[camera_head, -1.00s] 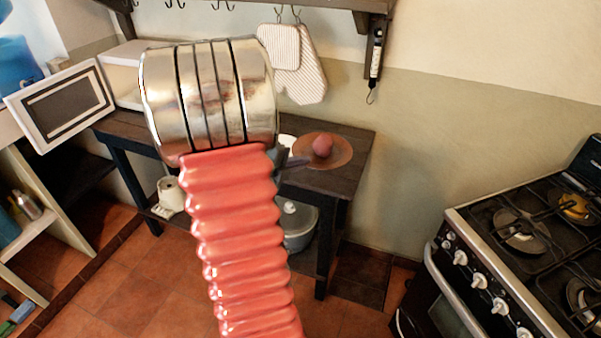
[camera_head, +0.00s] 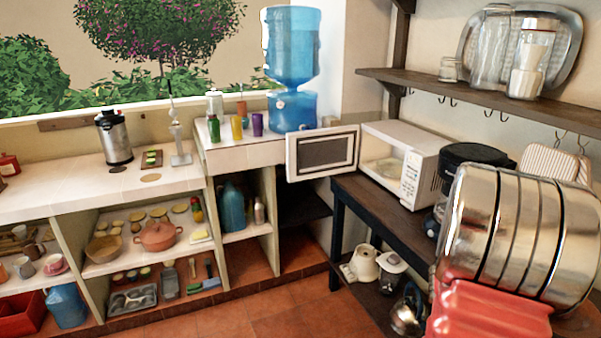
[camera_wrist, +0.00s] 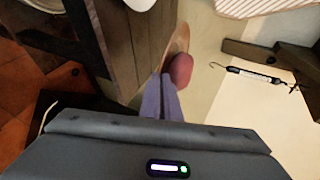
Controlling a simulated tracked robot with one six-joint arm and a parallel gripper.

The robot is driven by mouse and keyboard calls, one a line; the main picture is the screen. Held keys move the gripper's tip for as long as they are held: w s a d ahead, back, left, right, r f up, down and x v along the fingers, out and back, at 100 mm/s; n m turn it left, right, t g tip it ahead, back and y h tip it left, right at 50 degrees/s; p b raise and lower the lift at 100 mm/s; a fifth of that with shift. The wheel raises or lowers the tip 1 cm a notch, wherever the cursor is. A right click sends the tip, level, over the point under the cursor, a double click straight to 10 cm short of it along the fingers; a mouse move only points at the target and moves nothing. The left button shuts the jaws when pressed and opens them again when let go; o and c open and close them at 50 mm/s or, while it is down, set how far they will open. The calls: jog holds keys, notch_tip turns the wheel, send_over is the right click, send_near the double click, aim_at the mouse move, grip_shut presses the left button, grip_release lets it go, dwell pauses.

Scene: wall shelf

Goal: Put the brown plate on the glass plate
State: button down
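In the wrist view, a brown plate (camera_wrist: 182,36) is seen nearly edge-on at the dark wooden table, with a reddish round item (camera_wrist: 180,69) on it. My gripper (camera_wrist: 161,76) has its two fingers close together, with the tips right at the plate's near rim. Whether they grip the rim or only lie beside it cannot be told. In the head view now, the gripper and this plate are out of sight. I cannot make out a glass plate with certainty in any view.
The dark table (camera_head: 392,212) bears a white microwave (camera_head: 400,160) with its door open and a black coffee maker (camera_head: 470,165). A wall shelf (camera_head: 480,90) holds glass jars and a silver tray. White shelving (camera_head: 232,235) on the left holds pots and dishes. The floor between is clear.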

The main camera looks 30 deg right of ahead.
jog(key=w+a+f+n+t, duration=0.1)
jog(key=w+a+n+t, duration=0.65)
jog(key=w, duration=0.75)
jog(key=w+a+n+t, duration=0.35)
jog(key=w+a, duration=0.65)
jog(key=w, duration=0.5)
jog(key=w+a+n+t+y, duration=0.2)
jog(key=w+a+n, duration=0.1)
jog(key=a, duration=0.9)
jog(key=w+a+n+t+y, duration=0.3)
jog(key=w+a, duration=0.2)
jog(key=a, duration=0.8)
jog(key=w+a+n+t+y, duration=0.2)
jog(key=w+a+y, duration=0.1)
jog(key=a, duration=0.9)
jog(key=shift+w+a+n, duration=0.35)
jog(key=shift+w+n, duration=0.05)
jog(key=shift+w, duration=0.5)
jog(key=shift+r, duration=0.1)
